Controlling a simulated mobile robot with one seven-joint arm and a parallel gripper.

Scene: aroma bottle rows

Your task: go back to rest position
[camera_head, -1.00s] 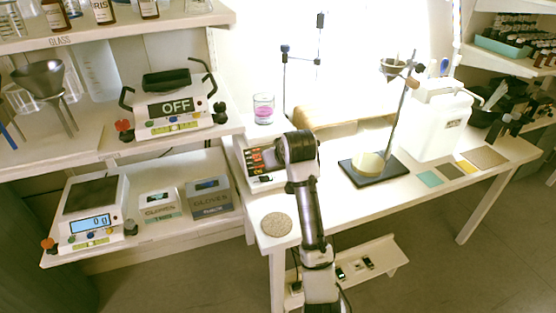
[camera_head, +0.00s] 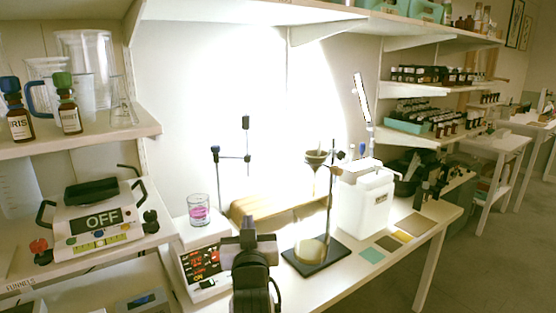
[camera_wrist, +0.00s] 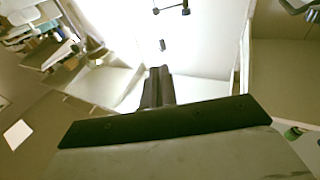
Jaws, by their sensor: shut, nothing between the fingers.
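My gripper shows in the wrist view (camera_wrist: 158,88), where its dark fingers are together with nothing between them. In the head view my arm (camera_head: 252,268) rises from the bottom edge, in front of the bench. Its end is close to the white device with red figures (camera_head: 205,262) and overlaps that device's right side in the picture. The fingers cannot be made out clearly in the head view.
A glass with pink liquid (camera_head: 199,210) stands on the white device. A stand with a black base (camera_head: 318,262), a white canister (camera_head: 365,200) and flat coloured squares (camera_head: 372,255) are on the bench to the right. Shelves with a device reading OFF (camera_head: 100,215) are at left. Open floor (camera_head: 500,260) lies at right.

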